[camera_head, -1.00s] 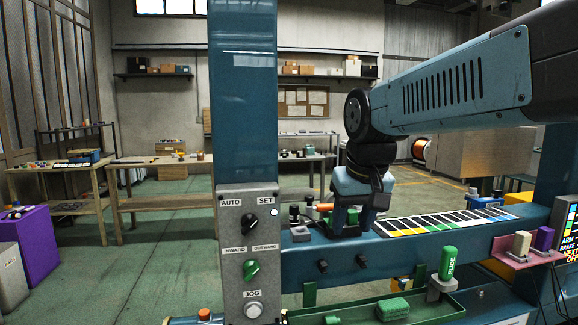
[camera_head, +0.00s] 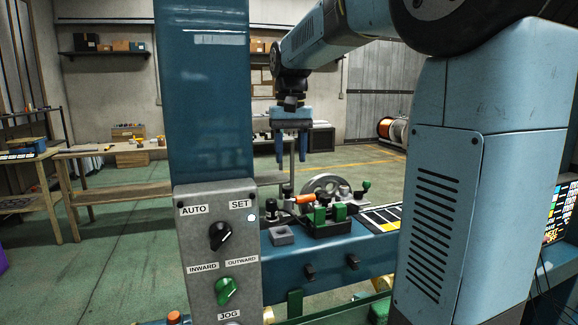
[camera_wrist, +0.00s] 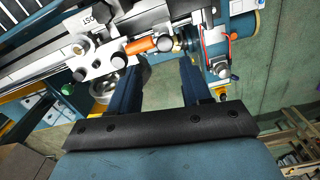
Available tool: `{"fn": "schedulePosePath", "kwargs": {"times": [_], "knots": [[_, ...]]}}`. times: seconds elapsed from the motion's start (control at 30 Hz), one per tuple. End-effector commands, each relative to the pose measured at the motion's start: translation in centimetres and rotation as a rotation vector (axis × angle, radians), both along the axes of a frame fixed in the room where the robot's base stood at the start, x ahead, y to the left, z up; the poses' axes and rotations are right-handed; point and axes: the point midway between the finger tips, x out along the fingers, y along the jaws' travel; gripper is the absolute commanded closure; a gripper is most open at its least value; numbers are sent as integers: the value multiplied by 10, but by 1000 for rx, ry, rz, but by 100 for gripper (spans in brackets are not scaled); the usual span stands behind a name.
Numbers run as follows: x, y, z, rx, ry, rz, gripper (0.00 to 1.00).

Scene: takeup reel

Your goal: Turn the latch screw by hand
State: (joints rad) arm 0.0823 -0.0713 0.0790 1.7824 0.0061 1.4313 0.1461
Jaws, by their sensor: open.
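My gripper (camera_head: 291,158) hangs fingers down above the mechanism on the blue beam (camera_head: 340,256). It is open and its fingers hold nothing. The mechanism has an orange handle (camera_head: 305,199), green blocks (camera_head: 330,213), dark knobs and a grey wheel (camera_head: 326,187). In the wrist view, my two blue fingers (camera_wrist: 160,68) point toward the mechanism, and the orange handle (camera_wrist: 140,46) shows beyond and between them. A red-edged part (camera_wrist: 217,47) lies right of the fingers. I cannot tell which small part is the latch screw.
A blue column (camera_head: 205,90) with a grey control box (camera_head: 216,250) stands left of the mechanism. The box carries a black knob (camera_head: 219,236) and a green knob (camera_head: 228,291). Workbenches stand behind.

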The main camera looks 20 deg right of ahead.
Motion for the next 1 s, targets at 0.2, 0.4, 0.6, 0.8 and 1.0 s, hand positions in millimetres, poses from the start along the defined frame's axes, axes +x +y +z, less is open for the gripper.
{"fn": "schedulePosePath", "kwargs": {"times": [0.2,0.4,0.6,0.8,1.0], "knots": [[-1,10,-19,0,2,18,52],[-1,11,-38,0,1,21,52],[-1,12,-57,0,1,22,52],[-1,12,-68,0,-2,22,52],[-1,12,-70,0,-1,22,52]]}}
